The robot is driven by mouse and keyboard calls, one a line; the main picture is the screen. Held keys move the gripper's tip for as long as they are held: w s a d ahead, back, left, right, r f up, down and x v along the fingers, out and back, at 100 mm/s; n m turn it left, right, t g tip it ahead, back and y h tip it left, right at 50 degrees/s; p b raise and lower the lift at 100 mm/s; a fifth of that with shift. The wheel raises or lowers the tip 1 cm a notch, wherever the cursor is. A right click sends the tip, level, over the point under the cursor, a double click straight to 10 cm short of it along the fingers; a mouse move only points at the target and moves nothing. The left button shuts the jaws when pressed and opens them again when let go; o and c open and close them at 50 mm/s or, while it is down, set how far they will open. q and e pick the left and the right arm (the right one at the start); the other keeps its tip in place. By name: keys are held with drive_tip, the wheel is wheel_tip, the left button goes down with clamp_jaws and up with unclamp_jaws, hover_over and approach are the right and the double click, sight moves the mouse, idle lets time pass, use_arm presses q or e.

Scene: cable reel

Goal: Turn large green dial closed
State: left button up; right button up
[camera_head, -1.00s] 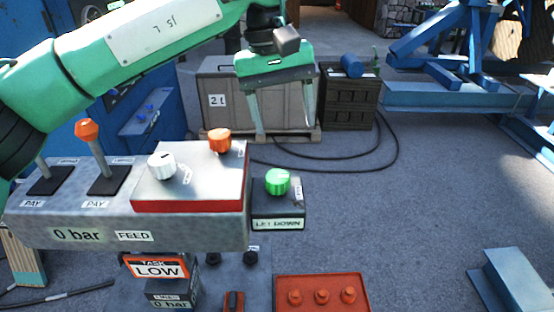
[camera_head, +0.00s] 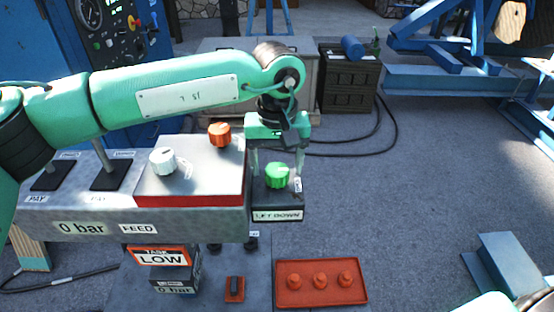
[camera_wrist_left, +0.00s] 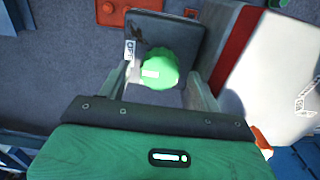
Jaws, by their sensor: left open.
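The large green dial (camera_head: 277,175) sits on top of a small dark box (camera_head: 290,205) on the right side of the control console. My left gripper (camera_head: 277,168) points down over it, with one finger on either side of the dial. In the left wrist view the green dial (camera_wrist_left: 159,69) lies between the two open fingers (camera_wrist_left: 158,85); I cannot tell whether either finger touches it. A label reading "OFF" shows on the box beside the dial.
A white dial (camera_head: 163,161) and an orange dial (camera_head: 219,134) stand on the console's raised panel (camera_head: 190,180), close left of the gripper. A red panel with several buttons (camera_head: 321,283) lies in front.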

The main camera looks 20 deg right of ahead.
use_arm(q)
drive_tip(key=shift+f, duration=0.55)
